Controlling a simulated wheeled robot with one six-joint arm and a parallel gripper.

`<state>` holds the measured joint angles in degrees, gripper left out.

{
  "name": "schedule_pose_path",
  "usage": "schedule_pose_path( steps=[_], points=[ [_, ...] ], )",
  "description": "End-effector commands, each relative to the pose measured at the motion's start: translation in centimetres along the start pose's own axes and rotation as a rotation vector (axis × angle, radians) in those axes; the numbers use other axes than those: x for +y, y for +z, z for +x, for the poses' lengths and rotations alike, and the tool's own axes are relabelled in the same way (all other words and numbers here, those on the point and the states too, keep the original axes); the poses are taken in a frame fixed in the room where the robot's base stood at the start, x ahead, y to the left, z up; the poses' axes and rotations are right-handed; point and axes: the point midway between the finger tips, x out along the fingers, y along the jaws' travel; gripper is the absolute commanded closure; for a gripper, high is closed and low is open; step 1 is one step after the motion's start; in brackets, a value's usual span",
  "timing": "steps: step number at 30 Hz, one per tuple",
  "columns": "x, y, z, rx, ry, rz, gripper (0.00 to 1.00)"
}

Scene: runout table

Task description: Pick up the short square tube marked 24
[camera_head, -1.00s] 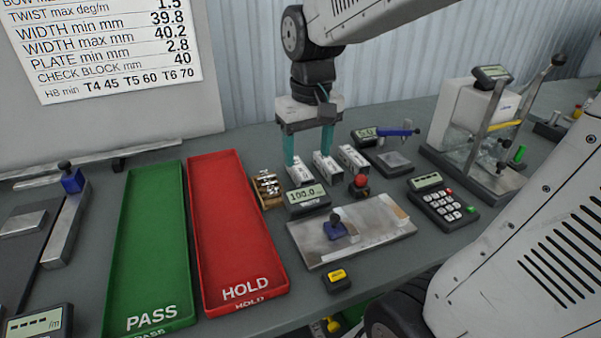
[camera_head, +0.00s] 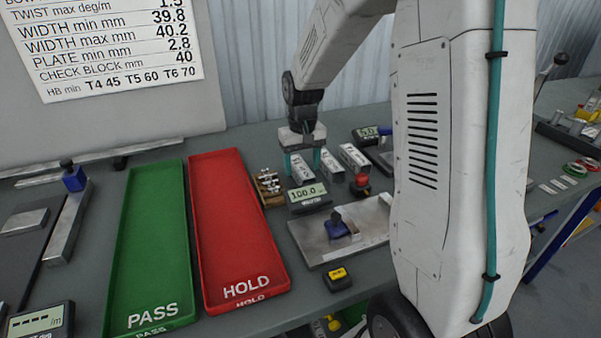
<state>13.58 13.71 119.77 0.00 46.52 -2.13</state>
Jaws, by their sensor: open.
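Three short square tubes stand in a row at the back of the table: a left tube (camera_head: 302,172), a middle tube (camera_head: 331,168) and a right tube (camera_head: 354,158). Their end marks are too small to read, so I cannot tell which is 24. My gripper (camera_head: 302,163) is open, with teal fingers pointing down. Its fingers appear on either side of the left tube, one at its left and one between it and the middle tube. I cannot tell whether they touch it.
A red HOLD tray (camera_head: 239,235) and a green PASS tray (camera_head: 152,245) lie to the left. A small wooden rack (camera_head: 268,188), a gauge display (camera_head: 309,198) and a red-topped tool (camera_head: 361,181) stand close to the tubes. A metal plate (camera_head: 318,247) lies in front. My arm hides the right side.

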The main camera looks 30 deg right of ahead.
Motion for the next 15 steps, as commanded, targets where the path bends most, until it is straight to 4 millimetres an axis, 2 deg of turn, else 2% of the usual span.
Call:
schedule_pose_path(
  steps=[4,12,13,15],
  points=[
    [0.0,0.0,1.8,-0.002,0.000,0.000,0.38],
    [0.0,0.0,2.2,0.000,0.000,0.000,0.38],
    [0.0,0.0,2.2,0.000,0.000,0.000,0.41],
    [0.0,0.0,2.2,0.000,0.000,0.000,0.60]
  ],
)
